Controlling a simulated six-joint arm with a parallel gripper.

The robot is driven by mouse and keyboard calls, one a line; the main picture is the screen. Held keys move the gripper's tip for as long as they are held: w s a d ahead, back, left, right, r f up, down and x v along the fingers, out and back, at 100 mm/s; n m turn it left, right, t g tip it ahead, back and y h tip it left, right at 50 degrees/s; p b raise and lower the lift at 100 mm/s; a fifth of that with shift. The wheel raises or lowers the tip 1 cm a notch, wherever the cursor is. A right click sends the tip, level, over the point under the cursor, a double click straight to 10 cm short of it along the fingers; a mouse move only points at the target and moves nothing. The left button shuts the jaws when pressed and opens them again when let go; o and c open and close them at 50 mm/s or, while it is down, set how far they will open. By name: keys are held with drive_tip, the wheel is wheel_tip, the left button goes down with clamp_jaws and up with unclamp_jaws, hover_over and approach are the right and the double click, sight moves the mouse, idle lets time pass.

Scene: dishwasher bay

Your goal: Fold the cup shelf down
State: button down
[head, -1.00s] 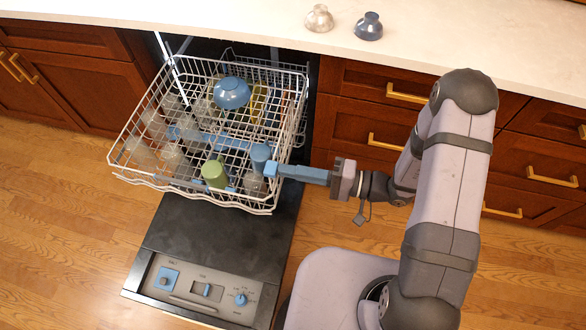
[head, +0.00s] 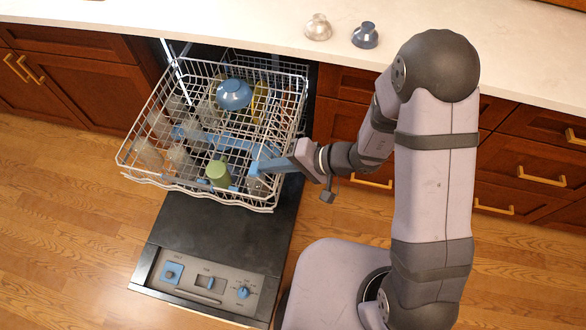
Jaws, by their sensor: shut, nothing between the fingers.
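The cup shelf appears as a blue strip (head: 222,141) inside the pulled-out upper dishwasher rack (head: 128,160). Wires and cups partly cover it, and its exact tilt is hard to tell. My gripper (head: 254,167) reaches in from the right over the rack's right side. Its blue fingers are shut and empty, with their tips close to the right end of the blue strip. I cannot tell whether they touch it. A green cup (head: 218,173) stands just left of the fingertips. A clear glass (head: 257,186) is below them.
A blue bowl (head: 234,94) lies at the rack's back, and several clear glasses (head: 150,154) fill its left side. The black dishwasher door (head: 220,235) is open below.

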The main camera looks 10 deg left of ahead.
drive_tip(key=a+h+p, duration=0.1)
drive_tip(key=a+h, duration=0.1)
drive_tip(key=a, duration=0.1)
drive_tip(key=shift+s+r+h+p, duration=0.1)
drive_tip(key=shift+h+p, duration=0.3)
drive_tip(key=shift+a+f+h+p, duration=0.95)
drive_tip(key=shift+a+h+p, duration=0.2)
drive_tip(key=shift+p, duration=0.45)
drive_tip(key=shift+a+f+h+p, duration=0.95)
drive_tip(key=shift+h+p, duration=0.2)
drive_tip(key=shift+p, duration=0.45)
drive_tip(key=shift+a+f+b, duration=0.65)
drive_tip(key=shift+f+b, duration=0.1)
drive_tip(key=shift+f, duration=0.2)
drive_tip(key=shift+f, duration=0.1)
wheel_tip(320, 180, up, 14)
drive_tip(key=p, duration=0.5)
drive_tip(key=shift+r, duration=0.25)
